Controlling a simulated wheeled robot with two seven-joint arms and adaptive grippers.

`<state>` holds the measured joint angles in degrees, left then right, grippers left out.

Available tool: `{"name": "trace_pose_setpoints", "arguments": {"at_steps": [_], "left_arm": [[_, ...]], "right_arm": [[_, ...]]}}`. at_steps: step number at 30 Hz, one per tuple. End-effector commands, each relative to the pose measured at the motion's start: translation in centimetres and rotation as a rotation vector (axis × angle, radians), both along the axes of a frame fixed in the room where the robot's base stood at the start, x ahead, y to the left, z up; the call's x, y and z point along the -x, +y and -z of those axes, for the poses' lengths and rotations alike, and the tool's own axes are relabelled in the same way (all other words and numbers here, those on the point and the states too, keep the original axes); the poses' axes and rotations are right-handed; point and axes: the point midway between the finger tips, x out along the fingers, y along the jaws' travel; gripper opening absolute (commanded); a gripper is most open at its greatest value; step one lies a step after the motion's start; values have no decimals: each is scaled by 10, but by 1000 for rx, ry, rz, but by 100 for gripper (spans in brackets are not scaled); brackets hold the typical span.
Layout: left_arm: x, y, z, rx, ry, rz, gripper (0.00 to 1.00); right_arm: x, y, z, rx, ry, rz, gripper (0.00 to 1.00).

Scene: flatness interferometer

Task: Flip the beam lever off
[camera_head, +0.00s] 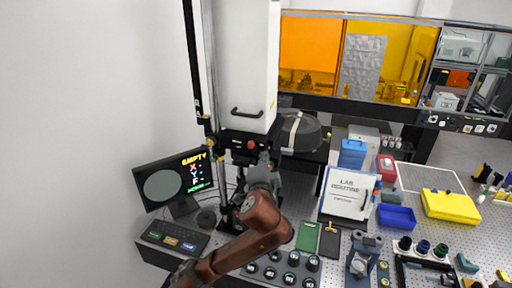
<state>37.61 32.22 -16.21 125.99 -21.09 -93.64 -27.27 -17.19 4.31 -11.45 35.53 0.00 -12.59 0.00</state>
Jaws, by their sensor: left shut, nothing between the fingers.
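The flatness interferometer is a tall white column (241,65) with a black handle and a dark lower section. A red round knob or button (251,144) sits on the front of that dark section. A small yellowish part (211,140) sits at its left edge. I cannot tell for sure which part is the beam lever. My left arm reaches up from the bottom, and my left gripper (262,164) is shut and empty, just below and right of the red knob. Whether it touches the instrument is unclear. The gripper and arm hide part of the instrument's base. My right gripper is not in view.
A "LAB ROUTINE" board (347,192), a blue bin (397,217) and a yellow case (451,206) are right. Several dark round pieces lie near the arm in front.

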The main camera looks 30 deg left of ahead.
Motion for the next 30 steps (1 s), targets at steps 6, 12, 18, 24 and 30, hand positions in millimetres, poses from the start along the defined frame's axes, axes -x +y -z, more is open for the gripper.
{"name": "trace_pose_setpoints", "arguments": {"at_steps": [6,12,18,24,30], "left_arm": [[-37,20,1,0,3,-3,0],[-73,38,4,-1,3,-3,0],[-72,64,14,1,3,-2,0],[-69,75,20,0,1,0,0],[-69,76,21,1,-1,1,0]], "right_arm": [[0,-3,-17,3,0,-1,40],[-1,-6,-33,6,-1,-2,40],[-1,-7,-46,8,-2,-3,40],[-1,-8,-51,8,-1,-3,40],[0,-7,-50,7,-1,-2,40]]}}
